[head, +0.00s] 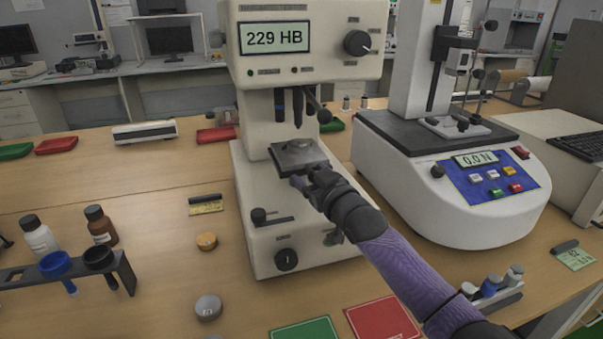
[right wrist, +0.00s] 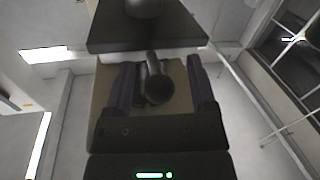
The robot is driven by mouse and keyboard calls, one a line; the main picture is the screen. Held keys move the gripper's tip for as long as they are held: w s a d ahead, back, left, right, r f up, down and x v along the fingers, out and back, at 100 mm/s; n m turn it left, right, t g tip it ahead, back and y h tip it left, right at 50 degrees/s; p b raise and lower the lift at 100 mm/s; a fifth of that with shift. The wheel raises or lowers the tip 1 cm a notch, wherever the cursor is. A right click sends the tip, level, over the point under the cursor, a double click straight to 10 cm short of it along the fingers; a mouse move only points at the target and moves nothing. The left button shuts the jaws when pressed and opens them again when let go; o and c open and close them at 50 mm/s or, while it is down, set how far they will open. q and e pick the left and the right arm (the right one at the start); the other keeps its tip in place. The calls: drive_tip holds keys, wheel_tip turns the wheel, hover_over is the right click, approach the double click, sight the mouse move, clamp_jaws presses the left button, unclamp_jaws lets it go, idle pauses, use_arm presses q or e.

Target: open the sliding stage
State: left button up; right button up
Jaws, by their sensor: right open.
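The hardness tester (head: 300,75) stands upright on the bench and its display reads 229 HB. Its sliding stage (head: 318,164) is a dark plate with a grey round sample on top, below the indenters. My right gripper (head: 308,183) is at the front edge of the stage, its arm coming from the lower right. In the right wrist view, the stage (right wrist: 145,32) is a dark slab ahead of the gripper. A dark round-ended handle (right wrist: 158,88) sits between the two open fingers (right wrist: 161,82), with gaps on both sides. My left gripper is not in view.
A force tester (head: 450,165) stands close on the right. Green (head: 305,329) and red (head: 382,319) mats lie in front.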

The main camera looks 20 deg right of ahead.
drive_tip(key=shift+s+d+r, duration=0.1)
drive_tip(key=shift+s+r, duration=0.1)
drive_tip(key=shift+s, duration=0.05)
drive_tip(key=shift+f, duration=0.1)
clamp_jaws()
idle(1.1)
